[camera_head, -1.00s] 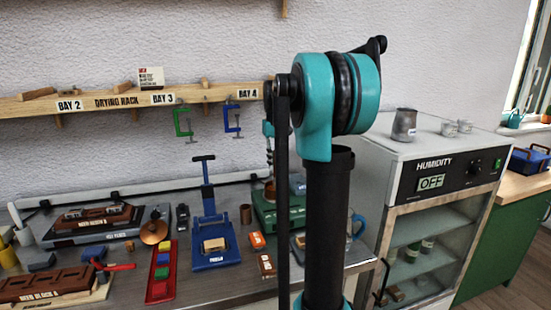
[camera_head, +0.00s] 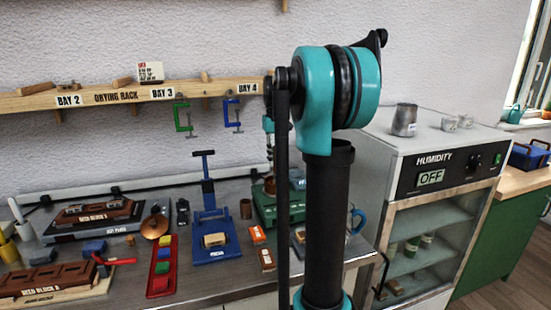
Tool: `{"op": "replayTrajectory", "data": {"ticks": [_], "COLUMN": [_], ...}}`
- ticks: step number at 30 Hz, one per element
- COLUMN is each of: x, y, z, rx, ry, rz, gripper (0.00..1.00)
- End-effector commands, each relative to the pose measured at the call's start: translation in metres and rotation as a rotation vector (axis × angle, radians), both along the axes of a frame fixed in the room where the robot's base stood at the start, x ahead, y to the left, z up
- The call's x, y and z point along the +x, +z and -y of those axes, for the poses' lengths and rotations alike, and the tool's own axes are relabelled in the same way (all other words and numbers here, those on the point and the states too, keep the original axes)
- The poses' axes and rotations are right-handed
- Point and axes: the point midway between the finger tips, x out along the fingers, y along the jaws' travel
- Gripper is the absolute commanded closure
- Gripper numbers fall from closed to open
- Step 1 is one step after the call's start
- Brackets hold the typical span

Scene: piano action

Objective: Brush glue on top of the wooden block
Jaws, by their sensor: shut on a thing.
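A small pale wooden block (camera_head: 214,240) sits on the base of a blue press (camera_head: 208,222) on the metal bench, left of my arm. Its top face shows and looks bare from here. A green unit (camera_head: 265,206) with a copper-coloured pot (camera_head: 270,187) stands behind and right of the press, partly covered by my arm. I cannot make out a glue brush. My teal and black arm stands upright in the middle of the view. My gripper's fingers, and anything in them, are hidden behind it.
A red tray (camera_head: 162,284) with coloured blocks lies left of the press. A drying rack (camera_head: 110,97) with hanging clamps (camera_head: 183,117) runs along the wall. A humidity cabinet (camera_head: 432,200) stands at the right.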

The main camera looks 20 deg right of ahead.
Motion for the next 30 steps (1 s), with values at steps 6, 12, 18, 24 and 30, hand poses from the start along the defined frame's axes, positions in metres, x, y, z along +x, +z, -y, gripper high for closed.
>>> {"op": "replayTrajectory", "data": {"ticks": [6, 12, 18, 24, 30], "x": [0.0001, 0.0001, 0.0001, 0.0001, 0.0001], "y": [-0.0025, -0.0048, -0.007, -0.0078, -0.0079], "z": [0.0, 0.0, 0.0, 0.0, 0.0], "rx": [0.0, 0.0, 0.0, 0.0, 0.0], "ry": [0.0, 0.0, 0.0, 0.0, 0.0], "rz": [0.0, 0.0, 0.0, 0.0, 0.0], "gripper": [1.0, 1.0, 1.0, 1.0, 1.0]}}
